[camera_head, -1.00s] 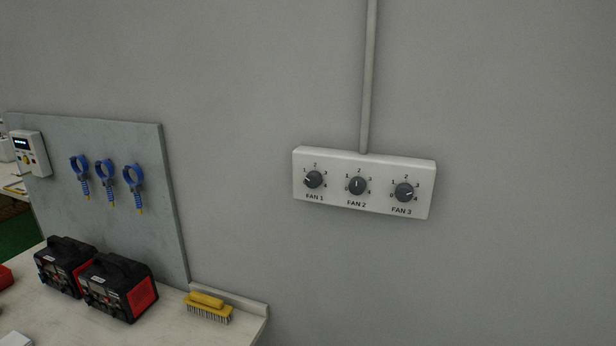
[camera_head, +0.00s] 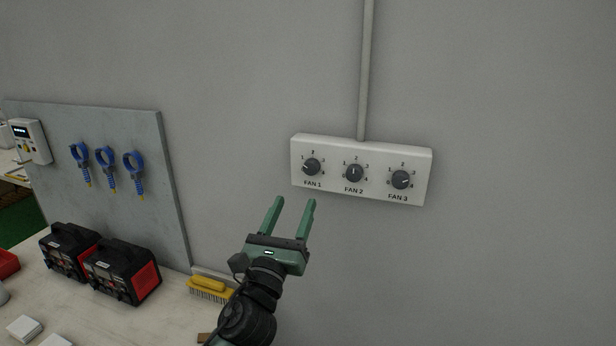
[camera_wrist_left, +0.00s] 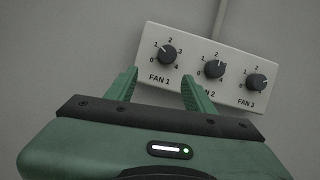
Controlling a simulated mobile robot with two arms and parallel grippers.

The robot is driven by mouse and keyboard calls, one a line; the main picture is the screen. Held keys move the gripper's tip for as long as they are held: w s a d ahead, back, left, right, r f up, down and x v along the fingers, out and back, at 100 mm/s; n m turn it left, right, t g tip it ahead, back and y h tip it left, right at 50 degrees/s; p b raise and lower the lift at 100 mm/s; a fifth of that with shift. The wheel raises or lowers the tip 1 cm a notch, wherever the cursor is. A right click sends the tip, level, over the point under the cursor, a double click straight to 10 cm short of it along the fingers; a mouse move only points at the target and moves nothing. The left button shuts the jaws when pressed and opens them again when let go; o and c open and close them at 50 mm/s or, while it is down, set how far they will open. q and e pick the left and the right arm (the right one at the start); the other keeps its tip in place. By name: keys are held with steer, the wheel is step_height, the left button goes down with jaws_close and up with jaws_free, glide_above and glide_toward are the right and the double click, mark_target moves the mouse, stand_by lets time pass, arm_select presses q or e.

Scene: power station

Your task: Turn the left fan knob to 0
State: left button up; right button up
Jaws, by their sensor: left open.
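A white panel (camera_head: 330,181) on the grey wall carries three dark round knobs, marked FAN 1, FAN 2 and FAN 3. The left knob (camera_head: 311,167), FAN 1, has its pointer toward the left side of its scale, seemingly near 1; it also shows in the left wrist view (camera_wrist_left: 167,55). The FAN 2 knob (camera_head: 354,173) points up, near 2. The FAN 3 knob (camera_head: 401,180) points right. My green left gripper (camera_head: 292,203) is open and empty, below and left of the panel, apart from the knobs. My right gripper is out of view.
A grey pipe (camera_head: 366,70) runs up from the panel. At the left, a board (camera_head: 120,205) holds several blue tools. Below it, a bench carries two black-and-red boxes (camera_head: 124,271) and a yellow brush (camera_head: 208,287). The wall around the panel is clear.

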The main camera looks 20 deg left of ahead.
mark_target(310, 172)
arm_select(q)
steer(key=shift+m+t+h, duration=0.3)
steer(key=shift+m+h, duration=0.1)
steer(key=shift+m, duration=0.5)
steer(key=x, duration=0.2)
steer(key=p+x, duration=0.1)
steer(key=x, duration=0.1)
steer(key=r+p+x, duration=0.1)
steer(key=x, duration=0.2)
steer(key=shift+s+d, duration=0.15)
steer(key=shift+d, duration=0.2)
steer(key=shift+w+r, duration=0.2)
steer(key=shift+w, duration=0.45)
jaws_close()
